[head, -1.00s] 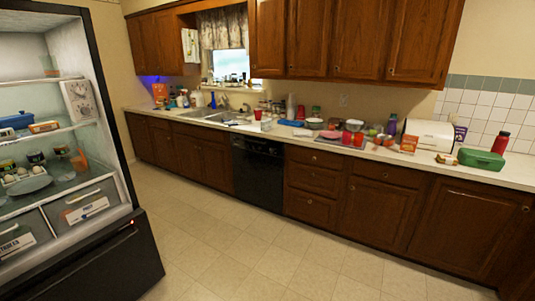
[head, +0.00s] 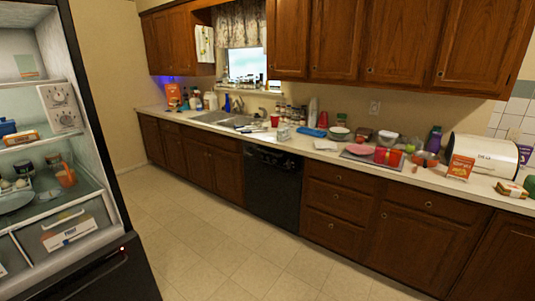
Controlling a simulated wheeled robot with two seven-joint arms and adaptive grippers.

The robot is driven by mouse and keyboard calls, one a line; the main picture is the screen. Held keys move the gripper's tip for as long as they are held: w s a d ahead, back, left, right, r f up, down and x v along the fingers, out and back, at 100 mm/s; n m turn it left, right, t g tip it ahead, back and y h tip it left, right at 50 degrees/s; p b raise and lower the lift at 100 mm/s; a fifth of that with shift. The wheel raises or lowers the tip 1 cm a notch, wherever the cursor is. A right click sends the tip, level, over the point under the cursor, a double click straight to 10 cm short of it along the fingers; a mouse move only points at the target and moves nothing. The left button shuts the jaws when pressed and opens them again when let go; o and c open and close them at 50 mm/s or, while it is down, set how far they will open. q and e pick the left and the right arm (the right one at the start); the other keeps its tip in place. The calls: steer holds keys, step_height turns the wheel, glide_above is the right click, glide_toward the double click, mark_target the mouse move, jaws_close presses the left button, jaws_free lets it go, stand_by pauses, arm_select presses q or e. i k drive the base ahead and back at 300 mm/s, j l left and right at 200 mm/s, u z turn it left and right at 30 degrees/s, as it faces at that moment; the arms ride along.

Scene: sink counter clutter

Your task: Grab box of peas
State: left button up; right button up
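No box can be read as peas from here. Another orange box (head: 173,94) stands at the far left end of the counter. A small orange-and-white box (head: 21,137) lies on a fridge shelf. Their labels are too small to tell. Neither of my grippers is in view.
An open fridge (head: 64,160) stands close on the left. The long counter (head: 322,152) holds a sink (head: 228,120), red containers (head: 388,156), bowls and a white bread bin (head: 486,152). A black dishwasher (head: 271,188) sits below. The tiled floor (head: 225,250) between is clear.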

mark_target(283, 135)
steer(key=i+u, duration=0.2)
steer(key=i, duration=0.8)
steer(key=i+z, duration=0.2)
steer(key=i, duration=0.35)
steer(key=i+j+z, duration=0.2)
steer(key=i, duration=0.35)
steer(key=i+j+z, duration=0.95)
steer(key=i, duration=0.15)
